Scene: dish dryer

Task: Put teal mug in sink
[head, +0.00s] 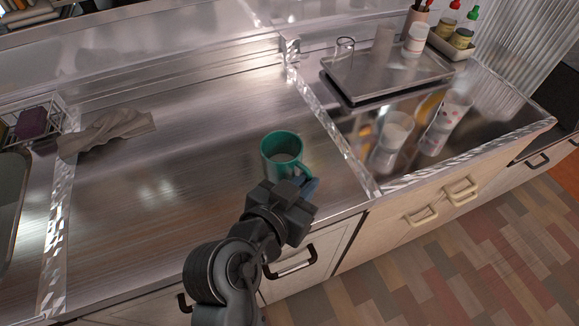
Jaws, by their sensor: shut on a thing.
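The gripper partly hides the handle and the mug's base. I cannot tell whether the mug touches the counter or is slightly above it. A rounded basin edge, seemingly the sink (22,165), shows only in part at the far left.
A crumpled cloth (108,132) and a wire rack (32,122) are at the left. A tray (385,85) with cups stands at the back right, beside bottles (462,36). Cup-like shapes show in the shiny right section. The counter (170,205) left of the mug is clear.

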